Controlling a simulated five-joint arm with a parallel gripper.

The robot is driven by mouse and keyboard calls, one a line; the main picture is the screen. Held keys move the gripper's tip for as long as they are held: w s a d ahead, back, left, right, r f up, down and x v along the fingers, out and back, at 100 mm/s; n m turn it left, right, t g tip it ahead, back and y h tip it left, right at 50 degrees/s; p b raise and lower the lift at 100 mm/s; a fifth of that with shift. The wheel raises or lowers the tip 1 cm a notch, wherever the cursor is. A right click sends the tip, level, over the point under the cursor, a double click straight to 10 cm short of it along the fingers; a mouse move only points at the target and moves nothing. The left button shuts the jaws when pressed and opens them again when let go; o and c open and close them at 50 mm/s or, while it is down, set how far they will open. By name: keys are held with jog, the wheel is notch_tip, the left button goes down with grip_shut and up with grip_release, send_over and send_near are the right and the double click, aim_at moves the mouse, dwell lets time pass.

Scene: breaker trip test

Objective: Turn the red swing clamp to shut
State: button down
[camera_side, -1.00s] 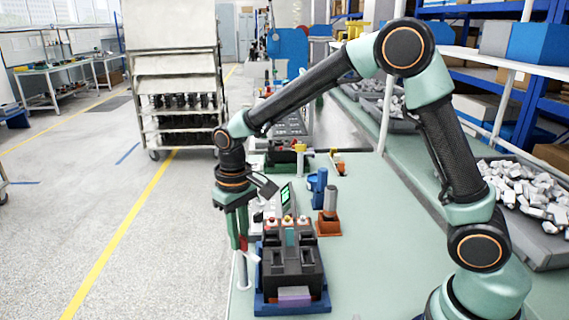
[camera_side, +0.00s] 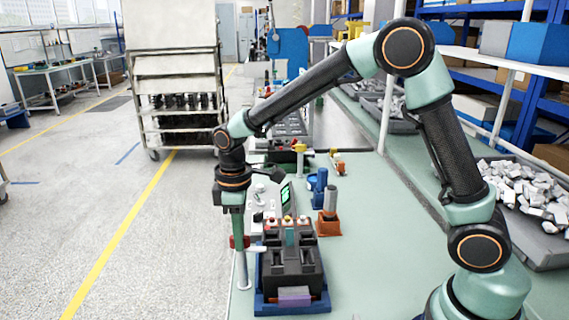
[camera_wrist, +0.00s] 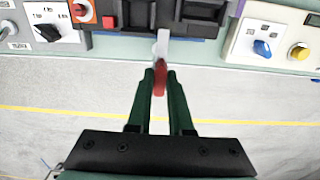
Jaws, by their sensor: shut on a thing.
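The red swing clamp (camera_side: 240,242) stands on a pale post at the left edge of the green bench. Its white arm (camera_side: 256,249) points right, to the edge of the dark block (camera_side: 291,262); I cannot tell whether it touches. My gripper (camera_side: 238,236) points down at the clamp from above. In the wrist view, my gripper (camera_wrist: 160,77) has its two green fingers closed on the red part of the clamp (camera_wrist: 159,82). The white arm (camera_wrist: 161,43) reaches from there to the dark block (camera_wrist: 165,15). The fingers hide some of the red part.
The dark block sits in a blue tray (camera_side: 292,308). Blue (camera_side: 319,188) and orange (camera_side: 329,226) fixtures stand to its right. The wrist view shows a panel with a black knob (camera_wrist: 48,32) and one with a blue knob (camera_wrist: 262,47). Open floor lies left.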

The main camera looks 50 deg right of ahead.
jog(key=shift+r, duration=0.1)
dwell(0.3)
jog(key=c, duration=0.8)
grip_release()
notch_tip(320, 180, up, 12)
jog(key=shift+r, duration=0.1)
jog(key=s+d+m+t, duration=0.2)
jog(key=s+d+m, duration=0.1)
jog(key=s, duration=0.1)
jog(key=s+d+m+t, duration=0.1)
jog(key=s+d+m, duration=0.2)
jog(key=s+d, duration=0.1)
jog(key=s+d+m+t, duration=0.2)
jog(key=s+d, duration=0.1)
jog(key=s, duration=0.2)
jog(key=shift+s+d+r+m+t, duration=0.2)
jog(key=shift+r+m+t, duration=0.1)
jog(key=shift+m, duration=0.1)
